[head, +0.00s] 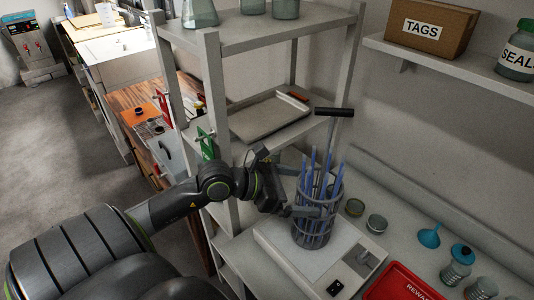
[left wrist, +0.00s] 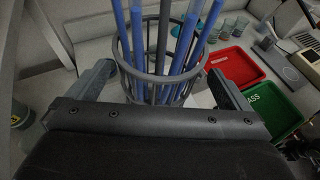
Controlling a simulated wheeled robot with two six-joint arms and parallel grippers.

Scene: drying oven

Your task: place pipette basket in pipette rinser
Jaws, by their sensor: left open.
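The pipette basket (head: 314,234) is a grey wire cylinder holding several blue pipettes. A grey rod with a black crossbar handle (head: 334,112) rises from it. It stands upright on a flat white device with a dark switch. My left gripper (head: 300,192) reaches in from the left at the basket's upper part. In the left wrist view the basket (left wrist: 150,88) lies between the spread fingers of my gripper (left wrist: 160,85), which is open. I cannot tell whether either finger touches it. I cannot identify the pipette rinser in either view. My right gripper is not in view.
A grey shelf rack (head: 215,90) stands close behind and left of my gripper. A red tray (head: 400,284), small jars, a blue funnel (head: 430,237) and bottles occupy the bench at right. The left wrist view also shows a green tray (left wrist: 270,110).

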